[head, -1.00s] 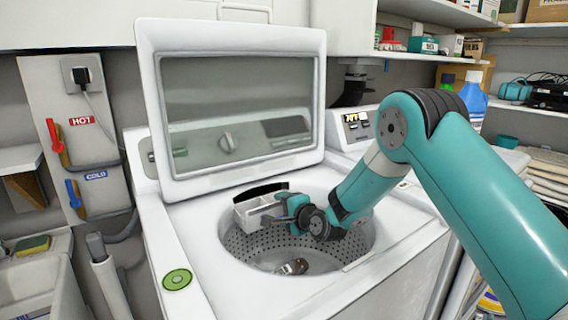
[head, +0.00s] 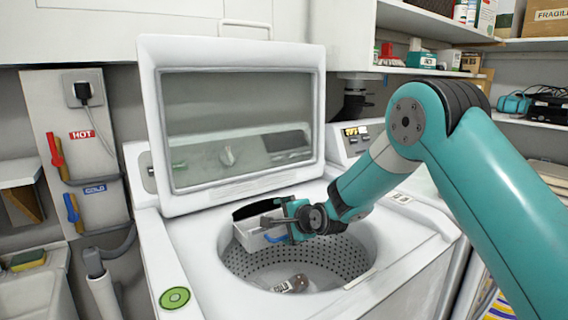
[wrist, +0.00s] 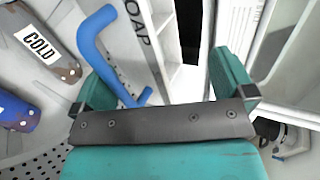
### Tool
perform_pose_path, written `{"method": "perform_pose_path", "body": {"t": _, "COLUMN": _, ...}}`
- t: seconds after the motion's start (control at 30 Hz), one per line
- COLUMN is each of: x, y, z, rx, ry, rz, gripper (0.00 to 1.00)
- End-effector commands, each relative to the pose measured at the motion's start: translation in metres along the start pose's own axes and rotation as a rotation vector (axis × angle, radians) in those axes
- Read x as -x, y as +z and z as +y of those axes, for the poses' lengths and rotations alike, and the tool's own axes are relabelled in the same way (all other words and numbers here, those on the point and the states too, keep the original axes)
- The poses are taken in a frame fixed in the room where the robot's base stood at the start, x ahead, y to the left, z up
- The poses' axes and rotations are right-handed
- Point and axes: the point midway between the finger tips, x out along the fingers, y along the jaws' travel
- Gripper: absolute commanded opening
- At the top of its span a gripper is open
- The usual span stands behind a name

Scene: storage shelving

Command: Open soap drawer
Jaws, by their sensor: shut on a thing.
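The soap drawer (head: 246,239) is a small white tray with a blue handle (head: 275,238), at the back edge of the washer's drum opening. Its inside and long side wall show in the head view. In the wrist view its white wall (wrist: 155,60) reads SOAP, and the blue handle (wrist: 112,62) runs beside it. My teal gripper (head: 288,221) is at the right side of the drawer. In the wrist view my gripper (wrist: 165,90) has a finger on each side of the drawer's wall and is shut on it. The exact contact is hidden.
The raised washer lid (head: 160,110) stands behind the drum. Wall pipes with red and blue valves (head: 72,207) stand on the left, shelves (head: 440,72) on the right.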

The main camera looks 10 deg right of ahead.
Motion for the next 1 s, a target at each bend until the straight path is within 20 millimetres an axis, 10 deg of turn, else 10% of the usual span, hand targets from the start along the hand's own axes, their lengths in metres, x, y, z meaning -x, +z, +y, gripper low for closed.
{"method": "perform_pose_path", "body": {"t": 0.03, "x": 0.067, "y": 0.011, "z": -0.159, "rx": 0.044, "ry": -0.291, "rz": -0.001, "gripper": 0.81}}
{"method": "perform_pose_path", "body": {"t": 0.07, "x": 0.067, "y": 0.011, "z": -0.159, "rx": 0.044, "ry": -0.291, "rz": -0.001, "gripper": 0.81}}
{"method": "perform_pose_path", "body": {"t": 0.1, "x": 0.002, "y": 0.005, "z": -0.013, "rx": -0.004, "ry": -0.019, "rz": -0.007, "gripper": 0.79}}
{"method": "perform_pose_path", "body": {"t": 0.87, "x": 0.05, "y": 0.0, "z": 0.004, "rx": -0.002, "ry": -0.018, "rz": -0.002, "gripper": 0.8}}
{"method": "perform_pose_path", "body": {"t": 0.9, "x": 0.053, "y": 0.0, "z": 0.005, "rx": -0.002, "ry": -0.018, "rz": -0.002, "gripper": 0.77}}
{"method": "perform_pose_path", "body": {"t": 0.97, "x": 0.057, "y": 0.0, "z": 0.006, "rx": -0.002, "ry": -0.017, "rz": -0.001, "gripper": 0.36}}
{"method": "perform_pose_path", "body": {"t": 1.0, "x": 0.06, "y": 0.0, "z": 0.009, "rx": -0.002, "ry": -0.015, "rz": -0.001, "gripper": 0.36}}
